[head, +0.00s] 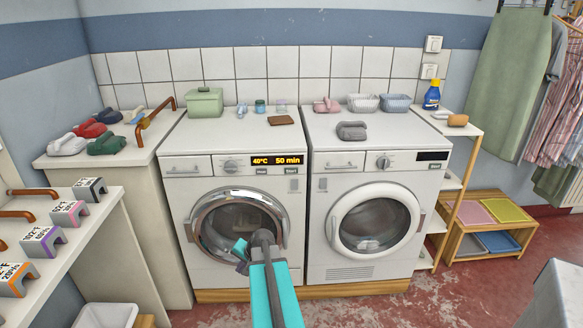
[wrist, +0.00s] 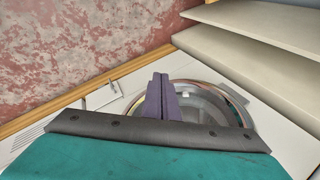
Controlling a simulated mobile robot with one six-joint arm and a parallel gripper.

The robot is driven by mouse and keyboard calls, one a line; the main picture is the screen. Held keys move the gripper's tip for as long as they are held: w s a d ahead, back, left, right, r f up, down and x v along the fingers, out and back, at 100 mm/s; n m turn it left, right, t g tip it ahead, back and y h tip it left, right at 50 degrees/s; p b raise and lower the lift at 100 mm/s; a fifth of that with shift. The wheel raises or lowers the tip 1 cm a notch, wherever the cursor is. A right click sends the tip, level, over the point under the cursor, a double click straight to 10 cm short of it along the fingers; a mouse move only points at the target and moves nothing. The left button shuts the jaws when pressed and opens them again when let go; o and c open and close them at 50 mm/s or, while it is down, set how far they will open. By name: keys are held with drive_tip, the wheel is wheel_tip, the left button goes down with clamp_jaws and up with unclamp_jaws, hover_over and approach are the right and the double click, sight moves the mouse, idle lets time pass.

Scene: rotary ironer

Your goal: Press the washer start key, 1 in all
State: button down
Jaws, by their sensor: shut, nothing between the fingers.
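The washer on the left (head: 180,220) has a chrome-ringed round door (head: 240,228) and a lit display (head: 276,160) reading 40°C and 50 min. Two small keys sit under the display; the right one, the start key (head: 289,171), looks uncovered. My gripper (head: 241,251) is in front of the washer's door, below and to the left of the key. In the wrist view its dark fingers (wrist: 161,80) are together and empty, in front of the round door (wrist: 208,98). I cannot tell whether they touch the door. The key is not seen in the wrist view.
A second machine (head: 410,262) with a white door ring and dark display stands to the right. Red floor is open in front of the right machine.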

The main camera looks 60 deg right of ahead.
sight(293, 172)
drive_tip(key=s+d+r+m+t+h+p, duration=0.1)
drive_tip(key=s+d+r+m+h+p, duration=0.1)
drive_tip(key=d+r, duration=0.9)
drive_tip(key=s+d+r+m+t+h+p, duration=0.1)
drive_tip(key=s+d+r+m+h+p, duration=0.1)
drive_tip(key=s+d+r+p, duration=0.5)
drive_tip(key=d+r+m, duration=0.1)
drive_tip(key=d+r, duration=0.3)
drive_tip(key=r, duration=0.5)
drive_tip(key=shift+s+d+m, duration=0.2)
drive_tip(key=shift+s+m, duration=0.2)
drive_tip(key=shift+w+d+p, duration=0.15)
drive_tip(key=shift+w+d, duration=0.7)
drive_tip(key=shift+d, duration=0.35)
drive_tip(key=shift+w+d+p, duration=0.15)
drive_tip(key=shift+w+d, duration=0.75)
drive_tip(key=shift+d, duration=0.3)
drive_tip(key=shift+w+d+p, duration=0.15)
drive_tip(key=shift+w+d, duration=0.7)
drive_tip(key=shift+d, duration=0.35)
drive_tip(key=shift+w+d, duration=0.55)
drive_tip(key=shift+d, duration=0.1)
drive_tip(key=shift+s, duration=0.1)
drive_tip(key=shift+s+a, duration=0.45)
drive_tip(key=shift+a, duration=0.2)
